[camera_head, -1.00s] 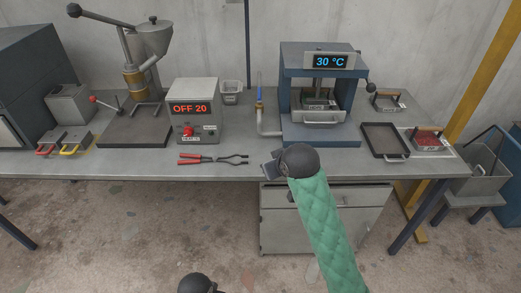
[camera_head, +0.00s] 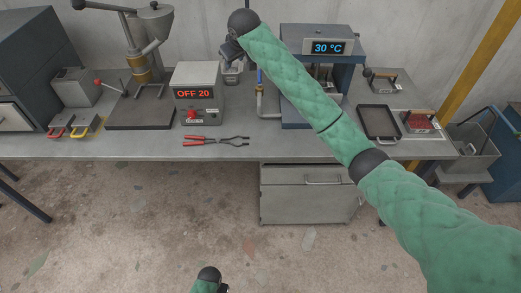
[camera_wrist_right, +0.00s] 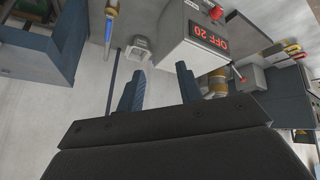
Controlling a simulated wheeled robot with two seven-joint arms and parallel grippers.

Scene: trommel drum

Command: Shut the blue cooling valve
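The blue cooling valve handle (camera_head: 260,76) stands upright above a brass fitting (camera_head: 260,90) on the grey pipe, left of the blue press. The forearm covers part of the press. My left wrist (camera_head: 209,275) shows at the bottom edge; its fingers are mostly hidden.
The blue press (camera_head: 352,58) reads 30 °C. The grey control box (camera_head: 196,75) reads OFF 20 and stands left of the valve. Red-handled tongs (camera_head: 215,141) lie in front. A dark tray (camera_head: 379,123) is at right.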

